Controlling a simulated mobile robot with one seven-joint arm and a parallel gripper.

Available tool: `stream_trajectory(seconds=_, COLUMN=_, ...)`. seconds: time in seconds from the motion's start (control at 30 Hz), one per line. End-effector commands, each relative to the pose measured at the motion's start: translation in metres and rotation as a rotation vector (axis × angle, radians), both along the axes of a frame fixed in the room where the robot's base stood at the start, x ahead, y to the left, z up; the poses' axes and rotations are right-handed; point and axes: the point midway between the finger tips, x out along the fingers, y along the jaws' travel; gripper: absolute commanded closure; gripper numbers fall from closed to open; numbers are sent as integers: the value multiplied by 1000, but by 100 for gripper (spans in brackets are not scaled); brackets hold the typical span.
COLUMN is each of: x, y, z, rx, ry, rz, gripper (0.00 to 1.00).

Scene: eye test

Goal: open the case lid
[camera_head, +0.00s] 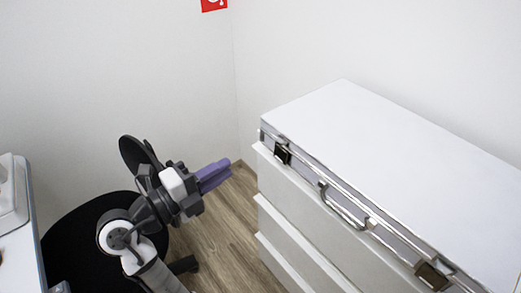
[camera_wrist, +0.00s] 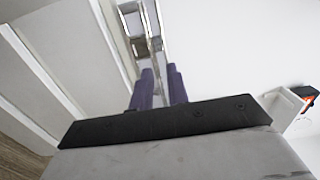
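The case (camera_head: 400,165) is white with metal edging and lies flat on a white drawer cabinet, its lid down. A left latch (camera_head: 282,153), a handle (camera_head: 342,205) and a right latch (camera_head: 433,275) show along its front side. My gripper (camera_head: 228,163) has purple fingers and is left of the case, apart from it, in the head view. In the wrist view, my gripper (camera_wrist: 160,68) is open with a narrow gap and nothing visible between the fingers. A latch (camera_wrist: 140,47) shows beyond the fingertips there, with the white lid (camera_wrist: 225,55) to the right.
The drawer cabinet (camera_head: 290,225) stands under the case, near the back wall. A black chair (camera_head: 75,250) is behind my arm. A white table (camera_head: 18,250) is at the left edge. Bare wood floor (camera_head: 215,235) lies between chair and cabinet.

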Motion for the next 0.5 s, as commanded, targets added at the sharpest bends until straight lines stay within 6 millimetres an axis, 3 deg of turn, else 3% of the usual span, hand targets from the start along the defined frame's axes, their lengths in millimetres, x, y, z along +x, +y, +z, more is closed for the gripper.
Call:
stream_trajectory(seconds=0.17, x=2, y=-13, z=-2, rx=22, ry=-13, rz=-37, gripper=84)
stream_trajectory(seconds=0.5, x=43, y=-67, z=1, rx=19, ry=-12, rz=-36, gripper=84)
